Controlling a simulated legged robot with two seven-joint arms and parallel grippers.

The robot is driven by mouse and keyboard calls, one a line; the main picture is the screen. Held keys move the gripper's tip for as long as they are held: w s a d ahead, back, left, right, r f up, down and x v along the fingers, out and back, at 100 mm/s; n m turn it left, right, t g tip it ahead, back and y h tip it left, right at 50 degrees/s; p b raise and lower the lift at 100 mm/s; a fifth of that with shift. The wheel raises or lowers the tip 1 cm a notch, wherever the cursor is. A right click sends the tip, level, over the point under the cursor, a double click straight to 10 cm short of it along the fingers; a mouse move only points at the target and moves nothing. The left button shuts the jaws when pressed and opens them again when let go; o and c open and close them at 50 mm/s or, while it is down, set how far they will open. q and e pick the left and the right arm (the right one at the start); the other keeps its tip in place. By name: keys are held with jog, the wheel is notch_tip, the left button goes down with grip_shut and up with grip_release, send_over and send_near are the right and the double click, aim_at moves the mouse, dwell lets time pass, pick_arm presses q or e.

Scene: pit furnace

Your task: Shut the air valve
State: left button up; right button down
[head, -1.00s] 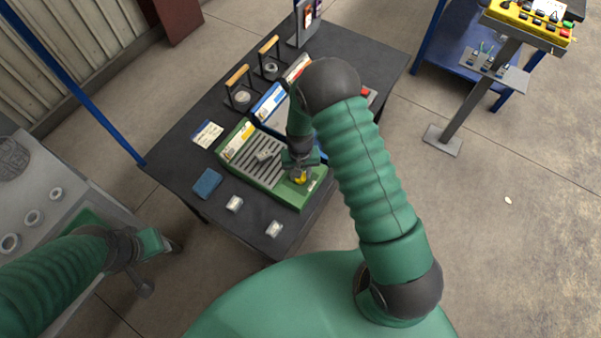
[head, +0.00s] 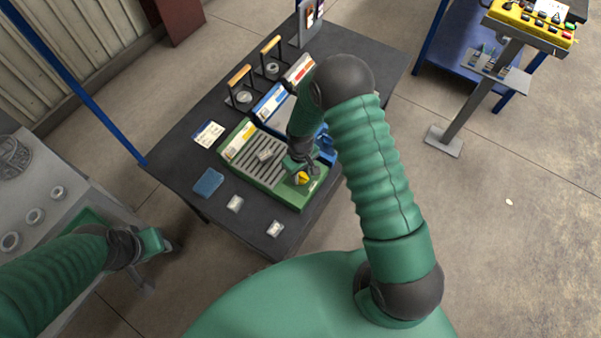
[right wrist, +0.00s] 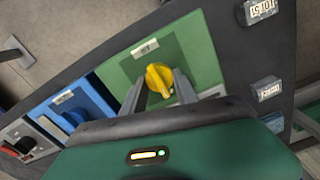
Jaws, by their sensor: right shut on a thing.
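A yellow valve knob (head: 302,178) sits on the front right corner of a green panel (head: 265,178) on the dark table. My right gripper (head: 301,167) is over this knob. In the right wrist view the yellow knob (right wrist: 159,79) lies between the two grey fingers of the right gripper (right wrist: 158,92), which is shut on it. Next to it are a blue panel with a blue knob (right wrist: 73,118) and a grey panel with a red knob (right wrist: 20,146). The labels are too small to read. My left gripper (head: 152,241) hangs at the lower left, away from the table; its jaws are unclear.
The dark table (head: 185,150) also carries a blue pad (head: 208,182), small tags and two wood-handled holders (head: 240,90). A grey bench (head: 65,225) stands at the left. A yellow control box (head: 530,20) on a post is at the upper right. The floor at the right is mostly clear.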

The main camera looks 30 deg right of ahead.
aim_at(300, 174)
jog(key=shift+w+r, duration=0.2)
jog(key=shift+w, duration=0.1)
jog(key=c, duration=1.2)
grip_release()
jog(key=shift+o, duration=1.3)
jog(key=shift+s+f, duration=0.1)
jog(key=shift+s, duration=0.05)
notch_tip(300, 174, up, 17)
jog(key=shift+f, duration=0.1)
